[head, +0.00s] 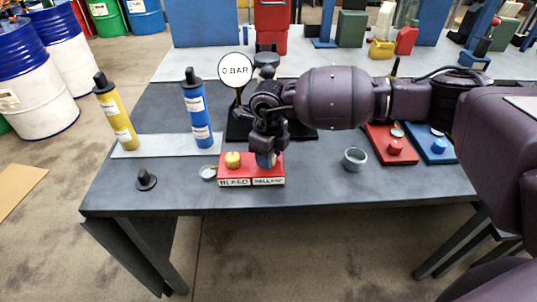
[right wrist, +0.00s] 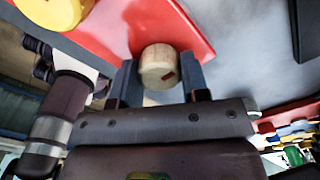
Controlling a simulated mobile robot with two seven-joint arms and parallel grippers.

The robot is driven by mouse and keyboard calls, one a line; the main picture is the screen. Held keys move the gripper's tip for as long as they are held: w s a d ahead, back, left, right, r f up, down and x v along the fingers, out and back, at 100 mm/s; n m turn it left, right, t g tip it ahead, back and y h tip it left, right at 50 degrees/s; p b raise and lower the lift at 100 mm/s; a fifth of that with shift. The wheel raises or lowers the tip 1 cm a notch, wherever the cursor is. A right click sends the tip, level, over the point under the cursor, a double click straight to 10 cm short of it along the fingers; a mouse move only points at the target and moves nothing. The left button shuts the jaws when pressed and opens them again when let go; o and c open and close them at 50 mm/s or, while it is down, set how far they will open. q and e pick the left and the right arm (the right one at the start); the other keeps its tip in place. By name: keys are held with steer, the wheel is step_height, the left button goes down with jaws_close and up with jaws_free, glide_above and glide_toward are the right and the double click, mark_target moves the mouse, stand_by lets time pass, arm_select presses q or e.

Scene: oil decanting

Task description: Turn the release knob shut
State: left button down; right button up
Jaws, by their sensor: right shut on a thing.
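The red block (head: 275,171) sits near the front edge of the dark table, with a "BLEED" label and a second, hard-to-read label on its front. The yellow bleed knob (head: 233,159) is on its left half. My right gripper (head: 265,160) points down at the right half and hides the release knob in the head view. In the right wrist view, the release knob (right wrist: 158,66) is a cream round knob with a small red mark. It sits between the two blue-grey fingers of my right gripper (right wrist: 158,82), which is shut on it. My left gripper is not in view.
A gauge (head: 235,70) behind the block reads "0 BAR". Blue (head: 197,112) and yellow (head: 116,116) cylinders stand at left. A black cap (head: 146,180) lies front left.

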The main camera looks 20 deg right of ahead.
stand_by(0.4)
steer(key=o, duration=0.9)
step_height(320, 180, up, 11)
steer(key=shift+f+p, duration=0.1)
steer(key=shift+p, duration=0.3)
